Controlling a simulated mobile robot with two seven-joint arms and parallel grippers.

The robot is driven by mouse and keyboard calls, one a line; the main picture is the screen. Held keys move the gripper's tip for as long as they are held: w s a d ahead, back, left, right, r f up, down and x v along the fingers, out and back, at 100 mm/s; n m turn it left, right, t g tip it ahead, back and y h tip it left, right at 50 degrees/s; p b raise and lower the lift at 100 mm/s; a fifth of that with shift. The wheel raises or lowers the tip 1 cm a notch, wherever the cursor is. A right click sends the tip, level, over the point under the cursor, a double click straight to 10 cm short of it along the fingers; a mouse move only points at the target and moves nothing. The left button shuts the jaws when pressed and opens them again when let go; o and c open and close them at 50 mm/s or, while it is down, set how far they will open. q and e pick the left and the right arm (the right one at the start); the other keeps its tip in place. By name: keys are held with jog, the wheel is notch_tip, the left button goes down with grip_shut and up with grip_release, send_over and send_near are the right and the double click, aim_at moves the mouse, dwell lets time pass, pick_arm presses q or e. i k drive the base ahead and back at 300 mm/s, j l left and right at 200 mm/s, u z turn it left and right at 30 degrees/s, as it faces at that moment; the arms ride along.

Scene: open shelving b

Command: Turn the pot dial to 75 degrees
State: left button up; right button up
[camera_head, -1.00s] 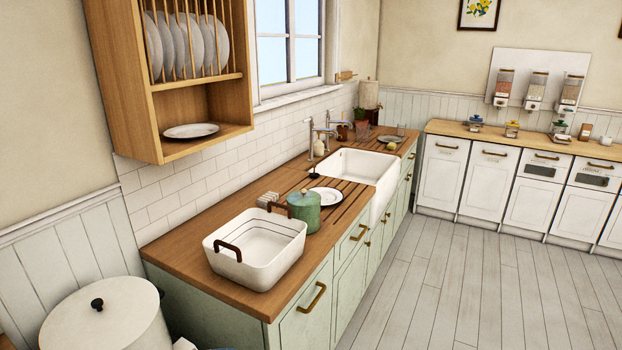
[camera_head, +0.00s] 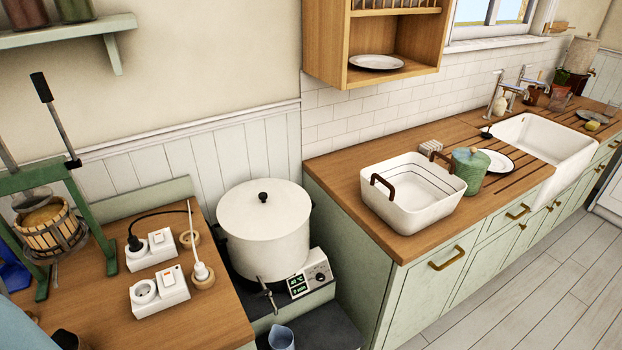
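A large white pot (camera_head: 264,230) with a lid and a black knob stands between two counters. At its lower right front is a control box (camera_head: 309,274) with a green-lit display (camera_head: 298,285) and a dark round dial (camera_head: 320,277). The display digits and the dial's setting are too small to read. A tap with a lever (camera_head: 270,298) sticks out low on the pot's front. Neither of my grippers is in view.
Left of the pot, a wooden counter (camera_head: 200,322) holds socket blocks (camera_head: 158,290), cords and a green-framed press (camera_head: 50,180). A jug (camera_head: 281,338) stands below the tap. Right, a counter carries a white basin (camera_head: 415,203), a green pot (camera_head: 470,170) and a sink (camera_head: 535,150).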

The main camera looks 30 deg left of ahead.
aim_at(320, 277)
jog(key=u, duration=1.3)
